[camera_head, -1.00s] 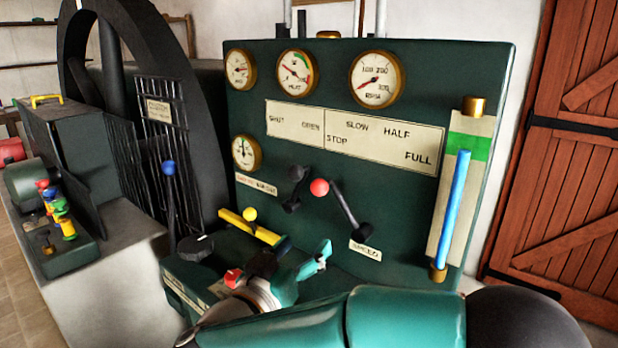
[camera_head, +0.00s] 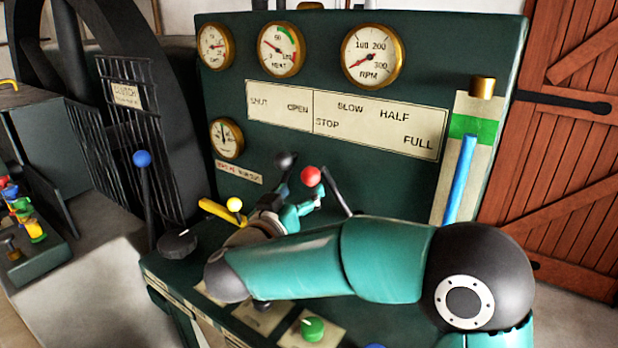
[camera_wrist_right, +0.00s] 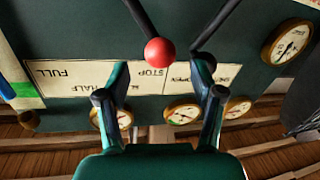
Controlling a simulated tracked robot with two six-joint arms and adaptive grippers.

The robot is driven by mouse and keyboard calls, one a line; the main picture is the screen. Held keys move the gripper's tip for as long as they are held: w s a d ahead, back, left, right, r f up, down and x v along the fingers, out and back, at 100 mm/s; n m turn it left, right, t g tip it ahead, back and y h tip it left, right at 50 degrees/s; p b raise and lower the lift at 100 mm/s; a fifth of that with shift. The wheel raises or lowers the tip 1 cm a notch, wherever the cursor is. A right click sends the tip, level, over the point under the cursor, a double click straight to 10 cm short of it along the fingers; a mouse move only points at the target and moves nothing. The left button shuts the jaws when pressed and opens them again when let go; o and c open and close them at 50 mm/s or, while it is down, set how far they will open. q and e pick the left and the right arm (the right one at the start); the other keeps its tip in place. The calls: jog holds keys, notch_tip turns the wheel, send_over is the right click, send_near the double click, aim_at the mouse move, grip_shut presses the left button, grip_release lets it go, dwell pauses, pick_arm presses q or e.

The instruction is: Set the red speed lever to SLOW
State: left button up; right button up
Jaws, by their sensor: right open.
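The red speed lever, a dark rod with a red ball knob (camera_head: 311,176), leans up and to the left on the green panel. Its knob is below the word STOP on the pale scale plate (camera_head: 376,121), left of SLOW, HALF and FULL. My right gripper (camera_head: 298,211) is open, just below the knob. In the right wrist view the picture is upside down; the red knob (camera_wrist_right: 159,52) shows between and slightly beyond the open fingertips (camera_wrist_right: 161,75). I cannot tell whether they touch it. My forearm hides the lever's base. My left gripper is not in view.
A black-knobbed lever (camera_head: 285,160) stands close left of the red one. A yellow lever (camera_head: 222,213), a blue-knobbed lever (camera_head: 142,160) and a green knob (camera_head: 312,328) are nearby. Gauges line the panel's top; a blue gauge tube (camera_head: 460,178) is at right.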

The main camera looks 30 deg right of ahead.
aim_at(308, 183)
jog(key=x, duration=0.6)
jog(key=shift+w+d, duration=0.2)
jog(key=shift+d, duration=0.1)
grip_shut()
